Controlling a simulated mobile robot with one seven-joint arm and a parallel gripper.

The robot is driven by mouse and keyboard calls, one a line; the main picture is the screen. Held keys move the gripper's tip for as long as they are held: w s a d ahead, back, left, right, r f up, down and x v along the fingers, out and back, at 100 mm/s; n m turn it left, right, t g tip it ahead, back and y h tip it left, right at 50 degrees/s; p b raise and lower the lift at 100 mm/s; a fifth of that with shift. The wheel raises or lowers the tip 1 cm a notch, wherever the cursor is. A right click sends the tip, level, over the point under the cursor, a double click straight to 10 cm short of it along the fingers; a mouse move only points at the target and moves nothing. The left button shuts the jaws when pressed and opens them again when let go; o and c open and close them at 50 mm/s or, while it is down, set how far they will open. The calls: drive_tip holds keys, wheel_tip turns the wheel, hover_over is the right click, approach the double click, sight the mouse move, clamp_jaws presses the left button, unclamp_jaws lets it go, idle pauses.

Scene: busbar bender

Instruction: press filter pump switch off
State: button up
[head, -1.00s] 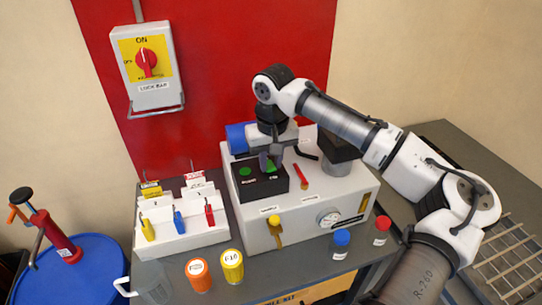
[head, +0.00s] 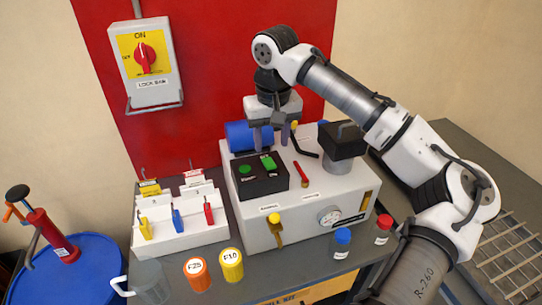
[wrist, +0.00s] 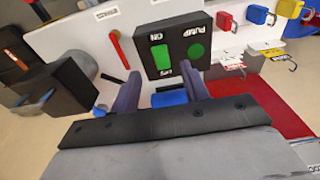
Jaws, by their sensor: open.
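The black pump switch box (head: 262,187) sits on top of the pale machine housing. It carries a green rocker (head: 268,162) and a round green lamp (head: 245,169). In the wrist view the box (wrist: 175,71) bears a PUMP label, with the bright green rocker (wrist: 160,57) beside the round lamp (wrist: 196,50). I cannot tell surely which way the rocker is tilted. My gripper (head: 271,138) is open and empty, above and behind the box, not touching it. In the wrist view its two fingers (wrist: 160,92) point toward the box's near edge.
A red lever (head: 301,174) and a black-topped post (head: 341,142) stand right of the box. A blue cylinder (head: 238,135) lies behind it. A lock rack (head: 180,236) stands left. Orange (head: 196,275) and yellow (head: 231,265) cans stand in front. A red-knobbed isolator (head: 146,62) hangs on the wall.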

wheel_tip(320, 180, up, 8)
drive_tip(key=b, duration=0.1)
drive_tip(key=shift+s, duration=0.35)
drive_tip(key=shift+d+f, duration=0.1)
drive_tip(key=shift+f, duration=0.05)
